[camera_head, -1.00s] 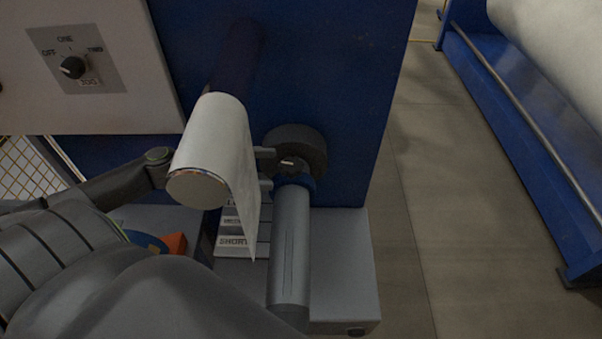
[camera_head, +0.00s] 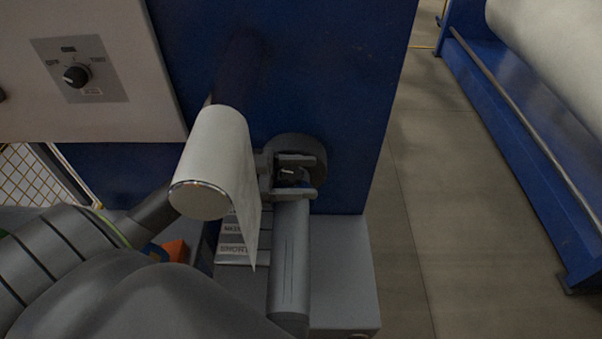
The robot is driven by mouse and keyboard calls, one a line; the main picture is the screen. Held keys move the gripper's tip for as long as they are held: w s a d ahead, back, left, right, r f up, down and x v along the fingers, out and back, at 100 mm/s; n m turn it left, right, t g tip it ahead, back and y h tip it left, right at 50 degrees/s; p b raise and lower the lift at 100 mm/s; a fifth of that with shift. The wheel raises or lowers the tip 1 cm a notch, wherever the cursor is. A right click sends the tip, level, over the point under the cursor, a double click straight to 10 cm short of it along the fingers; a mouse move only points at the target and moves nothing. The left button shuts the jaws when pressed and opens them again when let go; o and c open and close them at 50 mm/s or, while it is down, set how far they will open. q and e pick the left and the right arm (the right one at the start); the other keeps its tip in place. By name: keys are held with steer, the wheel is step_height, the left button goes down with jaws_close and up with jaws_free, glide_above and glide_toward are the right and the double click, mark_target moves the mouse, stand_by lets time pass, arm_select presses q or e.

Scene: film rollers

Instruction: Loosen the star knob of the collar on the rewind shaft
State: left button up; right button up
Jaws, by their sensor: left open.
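The rewind shaft (camera_head: 290,255) is a grey cylinder pointing toward me from the blue machine wall. A dark round collar (camera_head: 312,150) sits at its far end. The small dark star knob (camera_head: 290,173), with a pale mark on it, is on the collar's near side. My left gripper (camera_head: 306,177) reaches in from the left, behind the white film roll. Its two fingers are apart, one above and one below the knob, and overlap it in this view. Whether they touch it cannot be told. My right gripper is not in view.
A white film roll (camera_head: 205,160) on an upper roller hangs a sheet just left of the shaft, hiding part of my left wrist. A panel with a rotary switch (camera_head: 76,75) is at upper left. Clear floor (camera_head: 440,210) lies right, before another blue machine (camera_head: 530,130).

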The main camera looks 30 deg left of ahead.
arm_select(q)
steer(key=c, duration=1)
steer(key=shift+f+n+t+y, duration=0.1)
steer(key=shift+n+t+y, duration=0.55)
steer(key=shift+t, duration=0.25)
steer(key=shift+w+a+n+t+y, duration=0.1)
steer(key=shift+w+n+t+y, duration=0.05)
steer(key=shift+n+t+y, duration=0.75)
steer(key=o, duration=1)
